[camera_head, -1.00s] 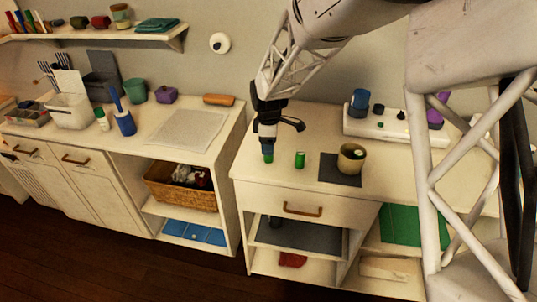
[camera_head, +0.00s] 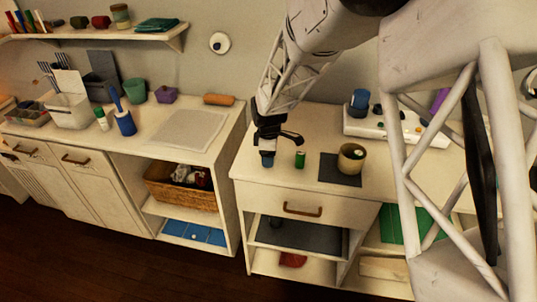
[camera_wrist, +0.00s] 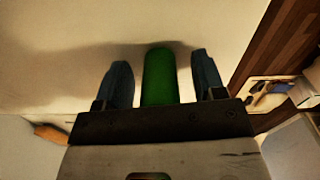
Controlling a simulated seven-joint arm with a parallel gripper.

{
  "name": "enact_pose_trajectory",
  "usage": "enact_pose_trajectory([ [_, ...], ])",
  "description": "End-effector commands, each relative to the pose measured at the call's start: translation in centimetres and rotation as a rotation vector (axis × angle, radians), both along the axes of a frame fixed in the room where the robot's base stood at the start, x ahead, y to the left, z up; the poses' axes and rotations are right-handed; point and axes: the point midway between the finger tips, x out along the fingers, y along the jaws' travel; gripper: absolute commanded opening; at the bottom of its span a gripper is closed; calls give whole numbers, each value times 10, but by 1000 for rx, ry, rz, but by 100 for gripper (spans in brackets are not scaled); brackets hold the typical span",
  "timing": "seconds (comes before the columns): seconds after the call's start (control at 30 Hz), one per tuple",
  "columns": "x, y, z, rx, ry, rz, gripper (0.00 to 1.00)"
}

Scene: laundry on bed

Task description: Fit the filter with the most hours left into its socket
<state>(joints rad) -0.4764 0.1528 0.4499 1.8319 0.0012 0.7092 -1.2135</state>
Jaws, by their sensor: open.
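My gripper (camera_head: 267,161) is low over the left part of the right-hand worktop. In the wrist view its two blue fingers (camera_wrist: 160,80) stand open on either side of a green cylinder (camera_wrist: 159,77), with a gap visible at each side. In the head view the fingers hide that cylinder. A second green cylinder (camera_head: 300,159) stands upright just right of my gripper. A tan cup (camera_head: 351,157) on a dark mat (camera_head: 330,172) has something pale and green inside. A white panel (camera_head: 395,131) stands at the back. No hour markings are readable.
A blue cylinder (camera_head: 359,102) stands at the panel's left end. A purple thing (camera_head: 440,98) is partly hidden by my arm. The worktop (camera_head: 262,140) ends close in front of my gripper. A second counter (camera_head: 150,150) stands to the left across a gap.

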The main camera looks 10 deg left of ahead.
Motion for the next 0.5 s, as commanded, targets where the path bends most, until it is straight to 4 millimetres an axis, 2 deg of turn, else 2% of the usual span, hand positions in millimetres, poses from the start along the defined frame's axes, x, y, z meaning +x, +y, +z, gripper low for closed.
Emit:
enact_pose_trajectory([
  [0.33, 0, 0, 0, 0, 0, 0, 63],
  [0.5, 0, 0, 0, 0, 0, 0, 39],
])
